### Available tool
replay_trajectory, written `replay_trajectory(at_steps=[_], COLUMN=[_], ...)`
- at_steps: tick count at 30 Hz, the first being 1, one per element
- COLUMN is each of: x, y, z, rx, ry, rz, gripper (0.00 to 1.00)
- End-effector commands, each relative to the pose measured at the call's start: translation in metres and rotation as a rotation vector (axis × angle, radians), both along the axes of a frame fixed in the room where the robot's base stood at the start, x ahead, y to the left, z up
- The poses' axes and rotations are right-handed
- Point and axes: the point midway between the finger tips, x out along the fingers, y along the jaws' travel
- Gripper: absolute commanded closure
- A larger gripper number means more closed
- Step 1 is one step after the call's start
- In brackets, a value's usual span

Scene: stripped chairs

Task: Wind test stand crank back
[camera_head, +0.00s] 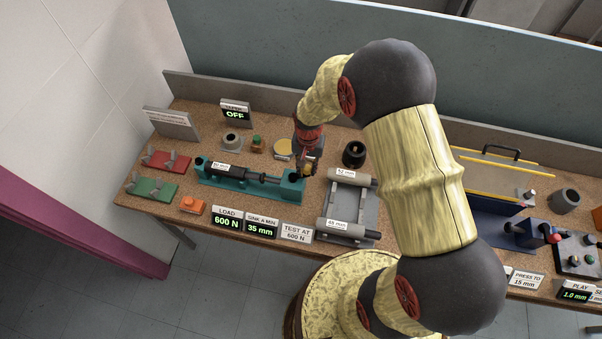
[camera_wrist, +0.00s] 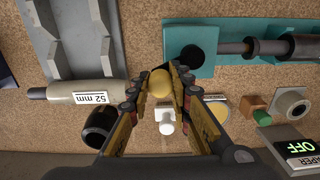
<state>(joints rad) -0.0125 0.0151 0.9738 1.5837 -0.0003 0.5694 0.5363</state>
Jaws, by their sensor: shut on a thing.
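The teal test stand (camera_head: 290,194) lies along the left part of the bench, with a dark cylinder and rod lying in it. In the wrist view its teal end plate (camera_wrist: 178,17) is beyond my fingertips. My gripper (camera_head: 309,170) points down at the stand's right end. In the wrist view my gripper (camera_wrist: 160,75) is shut on a round yellow knob (camera_wrist: 160,84), which I take for the crank knob. The display (camera_head: 227,219) reads LOAD 600 N.
A grey rack (camera_head: 352,206) with cylinders labelled 52 mm and 48 mm stands close to the right. A black ring (camera_head: 354,153) is behind it. A grey collar (camera_head: 231,140) and a green-topped block (camera_head: 258,143) stand behind the stand. A white piece (camera_wrist: 166,120) shows between my fingers.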

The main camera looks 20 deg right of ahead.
Motion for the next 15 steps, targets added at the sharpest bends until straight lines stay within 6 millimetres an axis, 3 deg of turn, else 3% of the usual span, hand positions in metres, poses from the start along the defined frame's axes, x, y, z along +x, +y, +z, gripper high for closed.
replay_trajectory(at_steps=[5,15], x=[0.002,0.021], y=[0.001,0.003], z=[0.000,0.000], rx=[0.000,0.000], ry=[-0.001,-0.002], rz=[0.036,0.390], gripper=[1.00,1.00])
